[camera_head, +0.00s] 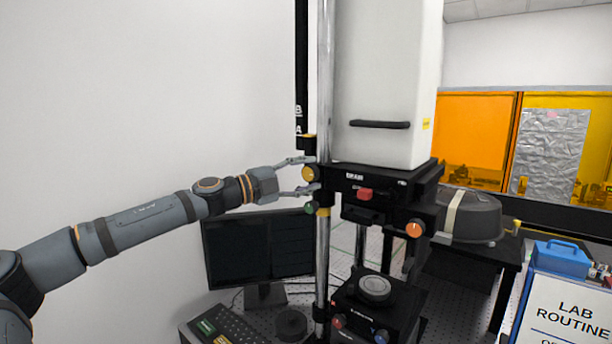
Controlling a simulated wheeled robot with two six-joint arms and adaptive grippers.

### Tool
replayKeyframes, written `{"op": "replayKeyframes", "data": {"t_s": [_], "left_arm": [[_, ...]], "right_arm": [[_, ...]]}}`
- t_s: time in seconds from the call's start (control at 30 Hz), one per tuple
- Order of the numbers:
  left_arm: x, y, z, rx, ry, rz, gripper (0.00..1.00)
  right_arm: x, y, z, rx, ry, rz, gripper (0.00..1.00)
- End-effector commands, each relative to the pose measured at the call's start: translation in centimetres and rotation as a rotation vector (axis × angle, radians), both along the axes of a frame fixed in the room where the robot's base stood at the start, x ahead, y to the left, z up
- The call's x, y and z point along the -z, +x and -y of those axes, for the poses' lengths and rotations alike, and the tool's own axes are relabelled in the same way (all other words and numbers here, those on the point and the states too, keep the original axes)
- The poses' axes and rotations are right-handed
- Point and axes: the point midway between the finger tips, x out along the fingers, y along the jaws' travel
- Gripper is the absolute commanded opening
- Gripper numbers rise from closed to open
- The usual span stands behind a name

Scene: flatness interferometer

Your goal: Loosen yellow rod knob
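The yellow rod knob (308,174) sits on the black clamp at the left side of the tall chrome rod (324,255). My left gripper (313,174) reaches in from the left with its fingers apart, one above and one below the yellow knob. I cannot tell whether the fingers touch it. A green knob (309,208) sits just below the lower finger. My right gripper is not in view.
The interferometer's white housing (385,80) stands right of the rod, with a red knob (365,194) and an orange knob (414,229) below it. A monitor (258,250) stands behind my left arm. A blue box (562,260) sits at the right.

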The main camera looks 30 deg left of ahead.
Motion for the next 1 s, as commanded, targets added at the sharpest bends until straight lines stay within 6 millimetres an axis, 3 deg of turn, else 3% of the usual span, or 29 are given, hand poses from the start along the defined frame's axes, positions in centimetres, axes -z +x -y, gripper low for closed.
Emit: {"op": "replayKeyframes", "data": {"t_s": [0.57, 0.73, 1.0], "left_arm": [[-1.0, -0.1, 0.0, 0.001, 0.004, -0.005, 0.61], [-2.7, 0.0, 0.0, -0.002, 0.005, 0.000, 0.61], [-8.5, 0.0, -0.1, -0.006, 0.007, 0.005, 0.61]], "right_arm": [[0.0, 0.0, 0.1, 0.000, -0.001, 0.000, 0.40], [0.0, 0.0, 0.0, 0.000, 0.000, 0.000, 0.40], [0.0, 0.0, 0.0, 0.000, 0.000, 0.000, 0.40]]}}
